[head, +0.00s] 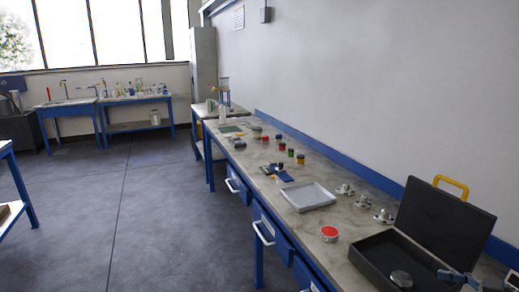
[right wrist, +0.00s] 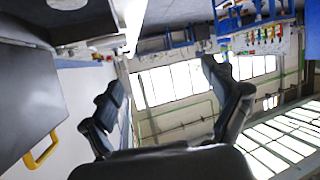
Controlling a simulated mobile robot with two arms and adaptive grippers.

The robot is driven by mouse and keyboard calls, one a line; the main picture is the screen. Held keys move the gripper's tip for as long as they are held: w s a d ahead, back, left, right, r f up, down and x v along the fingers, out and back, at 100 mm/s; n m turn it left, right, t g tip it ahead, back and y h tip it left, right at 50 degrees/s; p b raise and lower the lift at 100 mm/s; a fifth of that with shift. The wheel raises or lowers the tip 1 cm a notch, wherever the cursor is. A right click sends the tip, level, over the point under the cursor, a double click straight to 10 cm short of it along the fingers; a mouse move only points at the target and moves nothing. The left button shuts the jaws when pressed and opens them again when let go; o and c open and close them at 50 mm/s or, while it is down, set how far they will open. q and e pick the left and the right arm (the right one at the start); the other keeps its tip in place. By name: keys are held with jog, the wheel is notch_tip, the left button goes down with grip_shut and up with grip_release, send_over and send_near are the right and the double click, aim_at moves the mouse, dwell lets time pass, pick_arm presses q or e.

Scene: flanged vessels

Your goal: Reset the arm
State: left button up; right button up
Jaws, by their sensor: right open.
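My right gripper (right wrist: 165,78) is open in the right wrist view, with its two dark fingers wide apart and nothing between them. In the head view, a small part of it (head: 458,277) shows at the lower right, over the right end of the open black case (head: 362,262). A round metal vessel (head: 402,278) lies in the case. Several small flanged metal vessels (head: 364,201) stand on the bench beside the case lid. My left gripper is in neither view.
The marble-topped bench (head: 290,223) runs along the wall. It holds a grey tray (head: 308,196), a red-topped round tin (head: 329,234) and several small jars (head: 281,146). The case's raised lid has a yellow handle (head: 451,183).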

jog(key=s+a+f+m+t+h, duration=0.4)
jog(key=a+f+m+h, duration=0.25)
jog(key=a+f, duration=0.45)
jog(key=s+a+f+g+h, duration=0.1)
jog(key=s+a+f+g, duration=0.15)
jog(key=s, duration=0.45)
jog(key=s+a+f+g, duration=0.1)
jog(key=s+a+g, duration=0.3)
jog(key=s, duration=0.4)
jog(key=s+a+f+g+h, duration=0.1)
jog(key=s+a+f+g, duration=0.1)
jog(key=s+a+g, duration=0.35)
jog(key=s+d+f+b, duration=0.1)
jog(key=s+f+b, duration=0.15)
jog(key=f, duration=1.45)
jog(key=s+d+f+b, duration=0.1)
jog(key=s+f+b, duration=0.15)
jog(key=f, duration=1.45)
pick_arm(q)
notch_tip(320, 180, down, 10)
jog(key=b, duration=0.5)
pick_arm(e)
jog(key=s+d+f+g, duration=0.1)
jog(key=s+d+f, duration=0.1)
jog(key=s+f, duration=1.3)
notch_tip(320, 180, down, 4)
jog(key=shift+s+d+r, duration=0.15)
jog(key=shift+s+d, duration=0.05)
jog(key=shift+d, duration=0.05)
